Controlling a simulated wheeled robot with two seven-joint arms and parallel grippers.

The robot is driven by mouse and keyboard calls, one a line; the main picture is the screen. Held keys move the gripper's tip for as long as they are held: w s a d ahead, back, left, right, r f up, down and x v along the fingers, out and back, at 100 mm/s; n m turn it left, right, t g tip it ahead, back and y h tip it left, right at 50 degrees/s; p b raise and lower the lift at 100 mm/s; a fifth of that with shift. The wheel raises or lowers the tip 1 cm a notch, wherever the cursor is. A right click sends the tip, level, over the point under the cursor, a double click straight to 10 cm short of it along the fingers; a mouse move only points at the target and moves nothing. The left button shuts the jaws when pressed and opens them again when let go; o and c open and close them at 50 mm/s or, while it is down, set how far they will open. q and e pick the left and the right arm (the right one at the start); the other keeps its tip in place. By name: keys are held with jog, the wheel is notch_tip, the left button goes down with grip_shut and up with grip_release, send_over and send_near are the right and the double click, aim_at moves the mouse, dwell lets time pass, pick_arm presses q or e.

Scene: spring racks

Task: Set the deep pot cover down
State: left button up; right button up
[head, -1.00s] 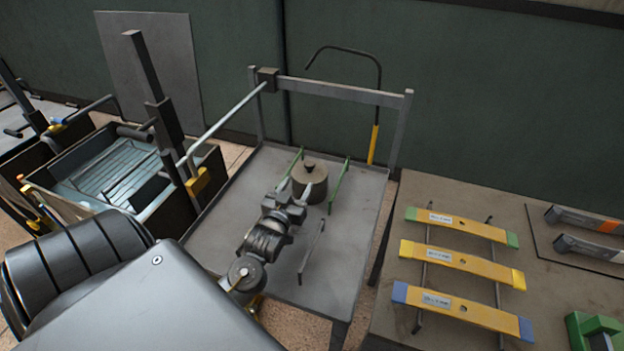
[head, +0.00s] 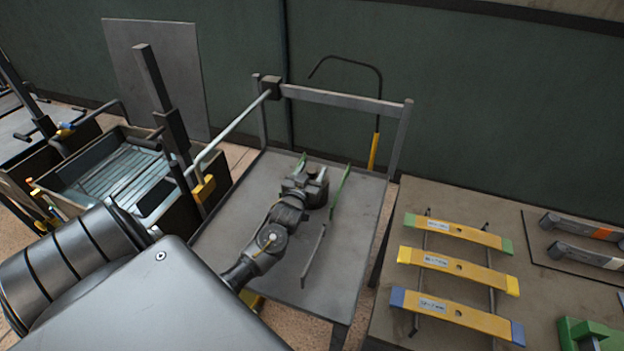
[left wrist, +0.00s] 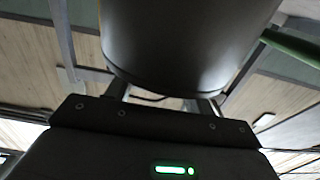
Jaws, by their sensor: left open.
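The deep pot cover (left wrist: 185,40) is a dark grey, smooth, round body filling the upper middle of the left wrist view. In the head view it stands on the grey table (head: 225,225) between two green rails, mostly hidden by my left gripper (head: 311,181). My left gripper is open, with its fingers at the cover; I cannot tell whether they touch it. My right gripper is not in view.
A green rail (head: 340,192) stands right of the cover, and a thin grey bar (head: 313,256) lies nearer. A grey frame (head: 340,100) rises at the table's back. A bench with yellow bars (head: 455,262) is at right; a tank (head: 110,170) is at left.

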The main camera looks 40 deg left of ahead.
pick_arm(q)
jog(key=shift+w+a, duration=0.1)
jog(key=shift+w, duration=0.1)
jog(key=shift+s, duration=0.1)
jog(key=shift+c, duration=0.5)
grip_shut()
jog(key=shift+r, duration=0.15)
